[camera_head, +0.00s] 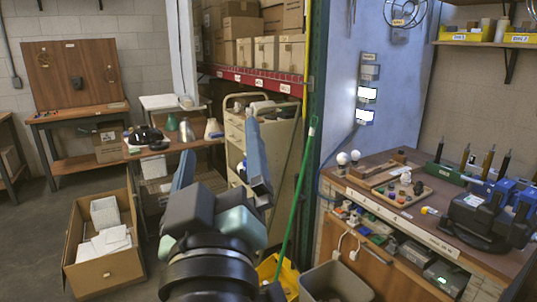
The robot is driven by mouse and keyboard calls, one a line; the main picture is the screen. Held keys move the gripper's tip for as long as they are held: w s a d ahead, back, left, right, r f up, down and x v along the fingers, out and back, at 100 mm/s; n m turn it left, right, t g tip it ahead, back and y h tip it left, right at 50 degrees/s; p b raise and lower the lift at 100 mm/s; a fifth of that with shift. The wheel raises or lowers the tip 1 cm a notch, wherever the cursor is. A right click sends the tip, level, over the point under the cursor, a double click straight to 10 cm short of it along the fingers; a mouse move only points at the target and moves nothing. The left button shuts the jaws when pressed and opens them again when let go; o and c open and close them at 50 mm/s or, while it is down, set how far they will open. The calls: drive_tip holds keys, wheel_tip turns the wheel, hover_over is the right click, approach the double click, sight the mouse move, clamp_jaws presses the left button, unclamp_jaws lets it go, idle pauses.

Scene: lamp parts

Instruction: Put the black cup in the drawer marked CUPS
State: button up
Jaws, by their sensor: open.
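My gripper (221,138) rises from the bottom middle, with its two blue-grey fingers spread apart and nothing visible between them. A rounded black object (145,134) sits on a wooden table (190,145) at the left middle, beyond the gripper; I cannot tell whether it is the black cup. A cream cabinet (235,132) stands behind the gripper, partly hidden by its right finger. I can read no CUPS mark on any drawer.
A workbench (375,205) with tools and parts stands at the right. A green pole (297,205) leans beside a grey bin (335,283) and a yellow bin (285,272). An open cardboard box (108,265) is at lower left. Floor shows bare at far left.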

drive_tip(key=s+d+r+m+t+h, duration=0.1)
drive_tip(key=s+d+r+m+t, duration=0.2)
drive_tip(key=r, duration=0.4)
drive_tip(key=s+d+r+m+t+h, duration=0.1)
drive_tip(key=s+d+r+m+t, duration=0.1)
drive_tip(key=s+r, duration=0.4)
drive_tip(key=shift+s+d+r+m+t+h, duration=0.15)
drive_tip(key=shift+d+r+m+t+h, duration=0.3)
drive_tip(key=shift+m, duration=0.65)
drive_tip(key=shift+d, duration=0.15)
